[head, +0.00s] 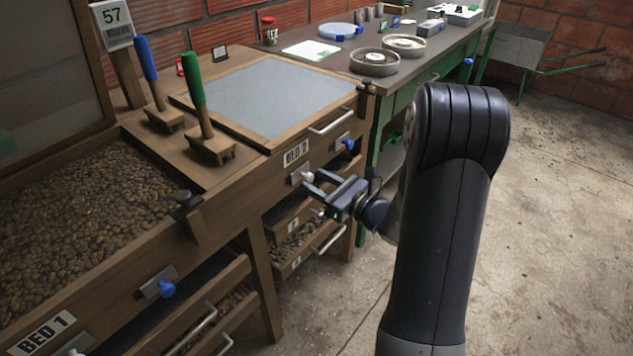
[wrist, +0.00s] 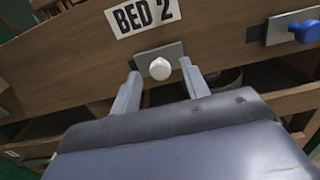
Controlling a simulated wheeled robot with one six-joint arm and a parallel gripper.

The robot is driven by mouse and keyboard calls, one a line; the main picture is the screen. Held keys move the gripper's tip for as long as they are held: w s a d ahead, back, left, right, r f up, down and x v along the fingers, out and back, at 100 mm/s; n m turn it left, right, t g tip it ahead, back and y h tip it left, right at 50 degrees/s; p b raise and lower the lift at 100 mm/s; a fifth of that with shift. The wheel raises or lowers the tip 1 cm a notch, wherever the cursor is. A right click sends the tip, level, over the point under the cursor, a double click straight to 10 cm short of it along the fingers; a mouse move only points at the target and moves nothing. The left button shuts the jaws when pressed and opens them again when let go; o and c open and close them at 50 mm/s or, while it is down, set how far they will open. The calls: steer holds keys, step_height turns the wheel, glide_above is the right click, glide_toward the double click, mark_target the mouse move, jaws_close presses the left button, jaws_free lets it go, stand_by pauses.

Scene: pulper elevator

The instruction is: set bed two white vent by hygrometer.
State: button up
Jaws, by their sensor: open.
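The bed two white vent (head: 306,177) is a small white knob on a metal plate below the BED 2 label (head: 295,153). In the wrist view the white knob (wrist: 160,69) sits between and just beyond my fingertips. My gripper (head: 318,187) is open, its fingers on either side of the knob; I cannot tell if they touch it. It also shows in the wrist view (wrist: 160,82). The hygrometer (head: 117,24) at the upper left is a white box reading 57 on a wooden post.
A blue knob (head: 348,144) on its own plate is right of the white one. Bed 1 (head: 75,215), full of beans, has a blue knob (head: 167,289). Open drawers (head: 297,250) lie below bed two. A green-legged bench (head: 425,60) stands behind. The floor at right is clear.

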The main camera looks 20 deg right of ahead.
steer(key=shift+w+a, duration=0.25)
steer(key=shift+w, duration=0.05)
jaws_close()
stand_by(0.4)
